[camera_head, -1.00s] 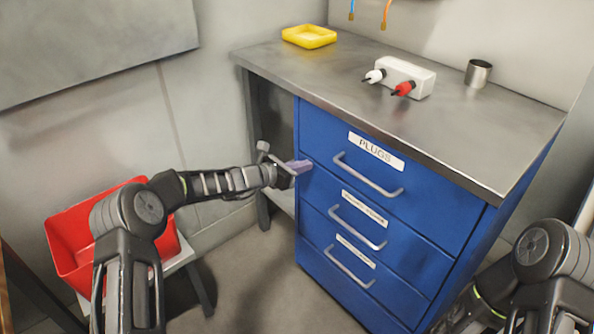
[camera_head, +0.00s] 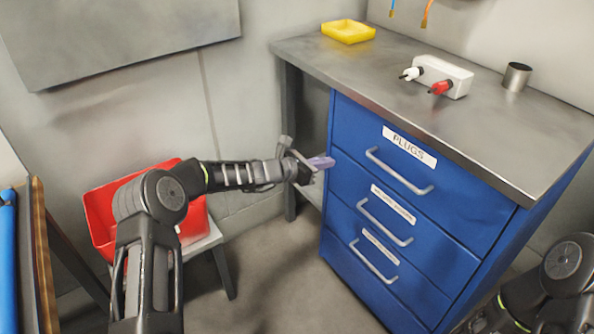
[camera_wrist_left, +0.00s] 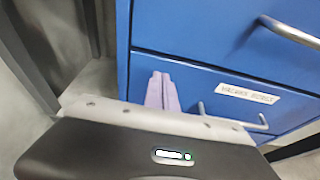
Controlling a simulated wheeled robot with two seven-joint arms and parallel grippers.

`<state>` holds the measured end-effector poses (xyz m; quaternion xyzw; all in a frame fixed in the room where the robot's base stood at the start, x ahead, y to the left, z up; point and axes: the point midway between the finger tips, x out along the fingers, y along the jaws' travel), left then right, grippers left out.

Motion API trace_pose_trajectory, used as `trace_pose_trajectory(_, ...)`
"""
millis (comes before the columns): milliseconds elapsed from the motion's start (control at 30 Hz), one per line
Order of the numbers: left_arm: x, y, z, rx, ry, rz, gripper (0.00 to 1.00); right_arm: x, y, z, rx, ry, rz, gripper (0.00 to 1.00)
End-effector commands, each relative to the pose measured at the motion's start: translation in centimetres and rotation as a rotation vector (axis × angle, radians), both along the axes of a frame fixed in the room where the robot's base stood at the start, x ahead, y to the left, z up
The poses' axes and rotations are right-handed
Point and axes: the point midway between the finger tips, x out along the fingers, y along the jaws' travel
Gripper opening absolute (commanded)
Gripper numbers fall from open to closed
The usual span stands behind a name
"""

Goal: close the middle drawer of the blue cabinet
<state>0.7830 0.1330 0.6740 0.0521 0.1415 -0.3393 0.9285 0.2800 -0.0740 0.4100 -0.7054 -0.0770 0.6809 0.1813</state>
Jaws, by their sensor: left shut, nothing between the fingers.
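The blue cabinet (camera_head: 455,215) stands under the workbench. Its middle drawer (camera_head: 425,232) has a silver handle (camera_head: 384,222) and a white label, and its front looks about level with the other drawer fronts. The middle drawer (camera_wrist_left: 185,80) also shows in the left wrist view, with its label at right. My left gripper (camera_head: 323,162) is shut and empty beside the cabinet's left front edge. In the left wrist view its pale purple fingers (camera_wrist_left: 162,92) are together in front of the middle drawer's left part; contact cannot be told. My right gripper is out of view; only part of that arm shows.
The top drawer (camera_head: 410,160), labelled PLUGS, and the bottom drawer (camera_head: 375,260) look shut. The workbench top (camera_head: 440,110) bears a yellow tray (camera_head: 348,32), a white box with plugs (camera_head: 445,76) and a metal cup (camera_head: 516,76). A red bin (camera_head: 100,220) stands at left. Floor before the cabinet is free.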

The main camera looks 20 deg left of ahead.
Motion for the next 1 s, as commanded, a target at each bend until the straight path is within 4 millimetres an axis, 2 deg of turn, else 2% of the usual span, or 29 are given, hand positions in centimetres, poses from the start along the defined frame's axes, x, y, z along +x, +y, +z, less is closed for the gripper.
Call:
trace_pose_trajectory(33,-0.9,1.1,0.6,0.0,0.001,0.004,0.0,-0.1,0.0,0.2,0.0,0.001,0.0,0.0)
trace_pose_trajectory(200,-4.0,3.5,1.6,0.001,0.003,0.003,0.0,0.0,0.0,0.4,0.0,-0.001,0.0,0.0)
trace_pose_trajectory(400,-6.4,5.5,2.6,0.002,0.002,0.002,0.0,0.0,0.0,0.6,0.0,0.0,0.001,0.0)
trace_pose_trajectory(600,-7.3,6.1,2.8,0.002,0.002,0.0,0.0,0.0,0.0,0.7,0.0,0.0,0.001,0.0)
trace_pose_trajectory(1000,-7.3,6.1,2.8,0.003,0.003,0.0,0.0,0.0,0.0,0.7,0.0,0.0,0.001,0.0)
